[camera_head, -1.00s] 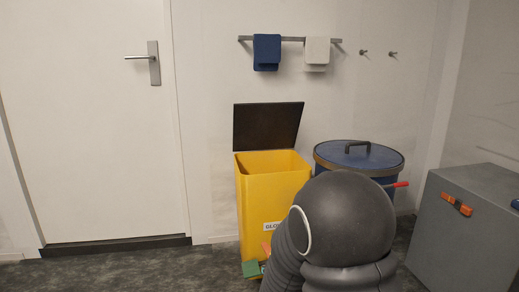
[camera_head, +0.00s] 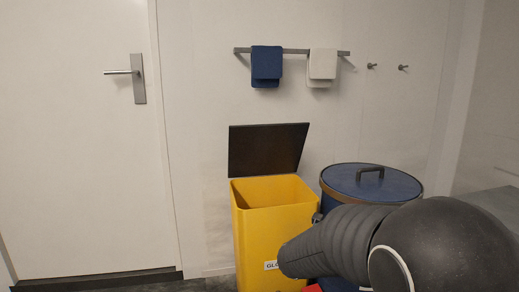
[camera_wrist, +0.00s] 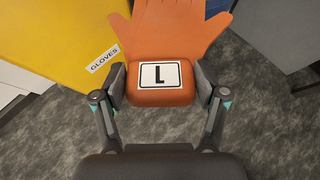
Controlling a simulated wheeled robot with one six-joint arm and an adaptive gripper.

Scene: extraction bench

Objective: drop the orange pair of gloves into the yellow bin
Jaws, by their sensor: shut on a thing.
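My gripper (camera_wrist: 161,88) is shut on this cuff from both sides, and the fingers of the gloves point away from me. The yellow bin (camera_head: 268,228) stands against the wall in the head view, with its dark lid (camera_head: 267,150) raised and its top open. In the wrist view the bin's yellow wall (camera_wrist: 60,30), labelled "GLOVES", is at the upper left, beside the gloves. My arm hides the gripper and gloves in the head view.
A blue drum (camera_head: 372,182) with a handled lid stands right of the bin. A grey cabinet (camera_head: 497,205) is at the right edge. A blue towel (camera_head: 266,66) and a white towel (camera_head: 322,66) hang above. Floor is clear before the door (camera_head: 80,140).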

